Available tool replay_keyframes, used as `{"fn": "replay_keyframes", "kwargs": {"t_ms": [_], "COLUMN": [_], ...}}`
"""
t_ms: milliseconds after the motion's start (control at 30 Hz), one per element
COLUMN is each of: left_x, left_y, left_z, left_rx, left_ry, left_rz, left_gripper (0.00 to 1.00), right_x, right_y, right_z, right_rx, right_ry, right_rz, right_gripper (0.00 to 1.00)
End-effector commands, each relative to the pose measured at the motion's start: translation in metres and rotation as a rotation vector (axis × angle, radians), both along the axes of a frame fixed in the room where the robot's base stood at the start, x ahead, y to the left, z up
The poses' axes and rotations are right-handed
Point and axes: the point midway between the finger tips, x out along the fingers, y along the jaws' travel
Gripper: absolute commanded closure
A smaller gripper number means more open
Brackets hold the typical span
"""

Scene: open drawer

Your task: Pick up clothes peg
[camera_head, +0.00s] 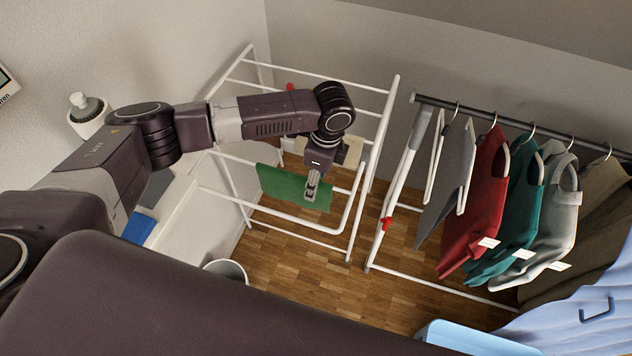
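No clothes peg can be made out for certain. A green cloth (279,184) hangs over a bar of the white drying rack (369,125). My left gripper (311,198) points down at the cloth's right part, and its fingers look close together. I cannot tell whether a peg is between them or whether they touch the cloth. My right gripper is out of view.
Several garments, among them a red one (475,207) and a teal one (517,218), hang from a dark rail (430,101) at the right. A white bin (226,268) stands on the wooden floor below. A light blue container (470,338) is at the bottom right.

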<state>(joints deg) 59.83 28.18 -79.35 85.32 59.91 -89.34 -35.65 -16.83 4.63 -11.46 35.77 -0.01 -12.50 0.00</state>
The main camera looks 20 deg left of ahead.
Motion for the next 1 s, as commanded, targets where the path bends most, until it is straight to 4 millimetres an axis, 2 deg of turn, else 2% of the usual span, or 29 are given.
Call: {"fn": "replay_keyframes", "kwargs": {"t_ms": [33,267,567,733,867,1000], "left_x": [0.000,0.000,0.000,0.000,0.001,0.001], "left_y": [0.000,0.000,0.000,0.000,0.000,0.000], "left_z": [0.000,0.000,0.001,0.008,0.024,0.049], "left_rx": [0.000,0.000,0.000,-0.001,-0.001,-0.002], "left_ry": [0.000,0.000,0.000,0.000,-0.003,-0.004], "left_rz": [0.000,0.000,0.000,0.000,0.000,0.000], "left_gripper": [0.60,0.85,0.85,0.85,0.85,0.85], "right_x": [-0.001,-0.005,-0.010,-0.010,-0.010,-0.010], "right_y": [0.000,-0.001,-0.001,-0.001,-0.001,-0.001], "right_z": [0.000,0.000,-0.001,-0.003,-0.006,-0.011], "right_rx": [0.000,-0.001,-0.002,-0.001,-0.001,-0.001], "right_ry": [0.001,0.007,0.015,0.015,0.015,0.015], "right_rz": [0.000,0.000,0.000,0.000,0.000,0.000], "right_gripper": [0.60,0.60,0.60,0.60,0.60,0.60]}}
